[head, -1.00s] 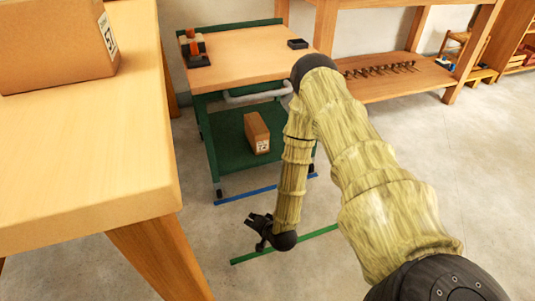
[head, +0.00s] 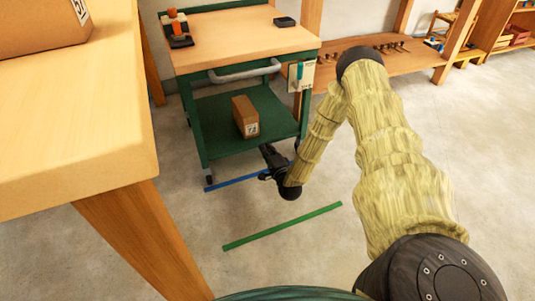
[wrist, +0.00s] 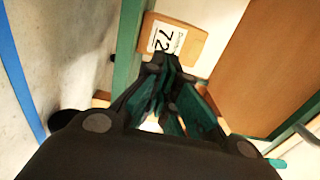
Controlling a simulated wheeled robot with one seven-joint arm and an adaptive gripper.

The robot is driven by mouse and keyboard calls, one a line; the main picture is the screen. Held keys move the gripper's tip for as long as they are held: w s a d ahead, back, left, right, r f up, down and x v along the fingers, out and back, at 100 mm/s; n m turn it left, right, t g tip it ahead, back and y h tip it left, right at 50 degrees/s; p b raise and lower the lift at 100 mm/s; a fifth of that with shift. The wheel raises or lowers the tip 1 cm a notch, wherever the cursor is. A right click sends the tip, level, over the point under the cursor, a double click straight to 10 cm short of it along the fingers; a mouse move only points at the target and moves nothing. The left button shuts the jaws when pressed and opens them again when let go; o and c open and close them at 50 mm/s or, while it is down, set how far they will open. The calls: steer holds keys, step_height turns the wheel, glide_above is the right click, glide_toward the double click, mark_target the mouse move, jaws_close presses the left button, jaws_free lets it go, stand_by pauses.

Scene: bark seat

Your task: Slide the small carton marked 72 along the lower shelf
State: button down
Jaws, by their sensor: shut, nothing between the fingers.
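The small carton marked 72 (head: 246,117) stands upright on the green lower shelf (head: 217,125) of a cart, its label facing me. My gripper (head: 266,149) is shut and empty at the front edge of that shelf, a little below and to the right of the carton in the head view. In the wrist view the carton's label (wrist: 166,40) shows just beyond the fingertips of my gripper (wrist: 160,62). I cannot tell whether the fingertips touch the carton.
The cart's wooden top (head: 240,45) and grey handle (head: 245,70) are above the shelf. A wooden table (head: 70,130) with a larger carton (head: 40,25) stands at left. Blue (head: 237,180) and green (head: 283,226) strips lie on the floor. Shelf room is free on both sides of the small carton.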

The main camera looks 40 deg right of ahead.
mark_target(255, 129)
steer(key=b+x, duration=0.2)
steer(key=x, duration=0.2)
steer(key=b+x, duration=0.2)
steer(key=x, duration=0.2)
steer(key=shift+f, duration=0.2)
steer(key=shift+b+x, duration=0.45)
steer(key=shift+x, duration=0.55)
steer(key=shift+d+r, duration=0.15)
